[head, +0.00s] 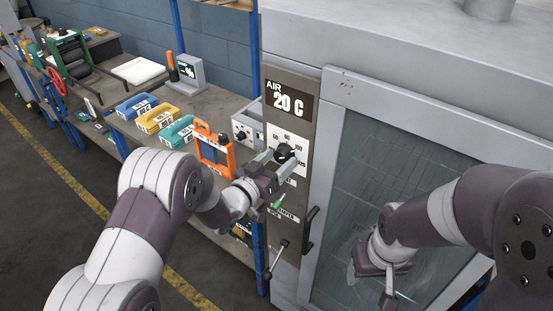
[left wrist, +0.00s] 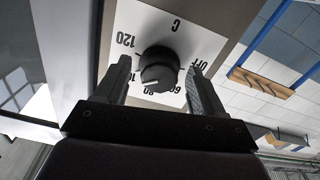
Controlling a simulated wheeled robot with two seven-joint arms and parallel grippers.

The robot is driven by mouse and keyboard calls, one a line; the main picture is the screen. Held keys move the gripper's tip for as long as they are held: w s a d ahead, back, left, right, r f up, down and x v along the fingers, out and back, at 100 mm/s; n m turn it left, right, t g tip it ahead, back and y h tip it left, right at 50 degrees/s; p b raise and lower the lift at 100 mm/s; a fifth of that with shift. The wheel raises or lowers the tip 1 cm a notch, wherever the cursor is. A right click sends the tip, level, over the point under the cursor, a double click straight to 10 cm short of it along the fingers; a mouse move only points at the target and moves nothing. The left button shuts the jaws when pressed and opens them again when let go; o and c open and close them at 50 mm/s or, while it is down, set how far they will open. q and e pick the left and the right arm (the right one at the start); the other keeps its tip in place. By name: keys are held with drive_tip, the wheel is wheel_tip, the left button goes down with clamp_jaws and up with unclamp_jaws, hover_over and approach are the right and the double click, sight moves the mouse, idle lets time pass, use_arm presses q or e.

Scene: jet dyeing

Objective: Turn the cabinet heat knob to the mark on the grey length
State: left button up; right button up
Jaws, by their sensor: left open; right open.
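The heat knob (head: 284,153) is a black round dial on a white scale plate on the cabinet's front panel. In the left wrist view the knob (left wrist: 160,68) shows upside down between the fingers. Its white pointer line lies on the side of the 80 and 100 marks. My left gripper (head: 275,164) is open, with one finger on each side of the knob; I cannot tell whether they touch it. My right gripper (head: 376,283) is open and empty in front of the cabinet's glass door. I cannot make out a grey length or its mark.
The cabinet display (head: 290,104) reads AIR 20 C. A door handle (head: 310,229) and a lever (head: 276,260) are below the knob.

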use_arm(q)
drive_tip(key=c, duration=1.1)
drive_tip(key=shift+o, duration=0.2)
drive_tip(key=shift+f+n+b, duration=0.15)
drive_tip(key=shift+n+b, duration=0.15)
drive_tip(key=shift+b, duration=0.1)
drive_tip(key=shift+n, duration=0.3)
drive_tip(key=o, duration=1.1)
drive_tip(key=shift+c, duration=0.2)
